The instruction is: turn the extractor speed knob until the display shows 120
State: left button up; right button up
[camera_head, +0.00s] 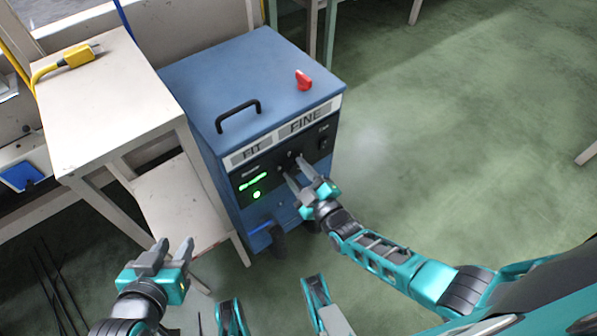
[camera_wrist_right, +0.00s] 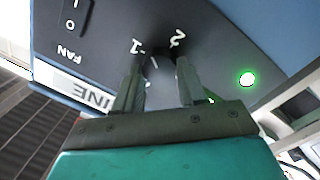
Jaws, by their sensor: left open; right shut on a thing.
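The blue extractor (camera_head: 250,75) stands on the floor with a black control panel. Its green lit display (camera_head: 253,181) is on the left of the panel; the digits are too small to read. My right gripper (camera_head: 293,167) is at the middle of the panel, its fingers closed around the speed knob (camera_wrist_right: 155,66). The knob is mostly hidden by the fingers; marks "1" and "2" show beside it in the right wrist view. My left gripper (camera_head: 174,247) is open and empty, low at the left, away from the extractor.
A fan switch (camera_wrist_right: 74,17) sits on the panel, with a round green light (camera_wrist_right: 247,79) on the other side of the knob. A black handle (camera_head: 238,113) and a red object (camera_head: 303,80) are on top. A white table (camera_head: 100,110) with a yellow plug (camera_head: 80,56) stands left. The floor right is clear.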

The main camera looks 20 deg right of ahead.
jog(key=shift+m, duration=0.4)
jog(key=m, duration=0.5)
jog(key=shift+d, duration=0.15)
jog(key=m+g, duration=0.1)
jog(key=m, duration=0.4)
jog(key=shift+w+r+m+y, duration=0.1)
jog(key=shift+m+y, duration=0.3)
jog(key=shift+m, duration=0.3)
jog(key=o, duration=1.1)
jog(key=shift+c, duration=0.2)
